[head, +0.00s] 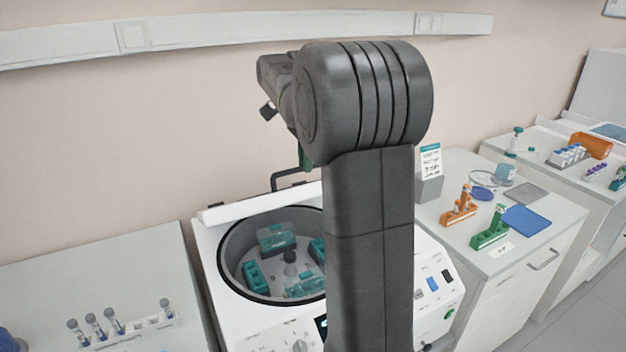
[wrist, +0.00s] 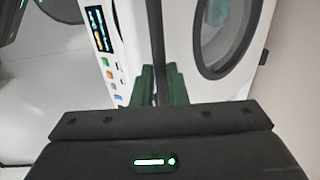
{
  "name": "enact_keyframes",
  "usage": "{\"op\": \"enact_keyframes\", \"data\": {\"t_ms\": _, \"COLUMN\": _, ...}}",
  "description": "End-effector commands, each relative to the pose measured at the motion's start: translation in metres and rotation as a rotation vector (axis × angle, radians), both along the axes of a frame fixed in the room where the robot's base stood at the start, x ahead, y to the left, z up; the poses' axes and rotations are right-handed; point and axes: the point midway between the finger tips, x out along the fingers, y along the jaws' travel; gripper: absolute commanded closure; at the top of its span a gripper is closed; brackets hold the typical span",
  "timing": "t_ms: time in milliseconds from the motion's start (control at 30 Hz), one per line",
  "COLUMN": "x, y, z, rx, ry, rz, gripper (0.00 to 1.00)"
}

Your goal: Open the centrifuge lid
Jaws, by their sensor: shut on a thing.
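The white centrifuge (head: 285,325) stands in the middle of the head view, with its round bowl uncovered and teal tube holders (head: 255,275) inside. Its lid (head: 262,204) is raised at the back and seen nearly edge-on. A dark bar handle (head: 290,173) rises from the lid. My gripper is shut on this handle, and its green fingers (head: 304,157) show beside my arm. In the wrist view the dark bar runs between the two green fingers of my gripper (wrist: 161,78). A round window (wrist: 228,32) shows there at the upper right. My arm hides the centrifuge's right part.
A tube rack (head: 125,332) stands on the left bench (head: 90,270). The right bench holds an orange rack (head: 459,211), a green rack (head: 490,236), a blue mat (head: 528,220) and a label stand (head: 430,180). The wall is close behind the centrifuge.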

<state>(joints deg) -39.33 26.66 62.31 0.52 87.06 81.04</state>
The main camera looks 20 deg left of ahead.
Motion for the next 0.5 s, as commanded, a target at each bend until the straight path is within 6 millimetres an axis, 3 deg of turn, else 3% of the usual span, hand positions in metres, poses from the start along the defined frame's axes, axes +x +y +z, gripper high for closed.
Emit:
{"op": "enact_keyframes", "data": {"t_ms": 200, "x": 0.01, "y": 0.014, "z": 0.008, "rx": 0.005, "ry": 0.001, "rz": 0.003, "gripper": 1.0}}
{"op": "enact_keyframes", "data": {"t_ms": 500, "x": 0.013, "y": 0.018, "z": 0.012, "rx": 0.003, "ry": 0.005, "rz": 0.004, "gripper": 1.0}}
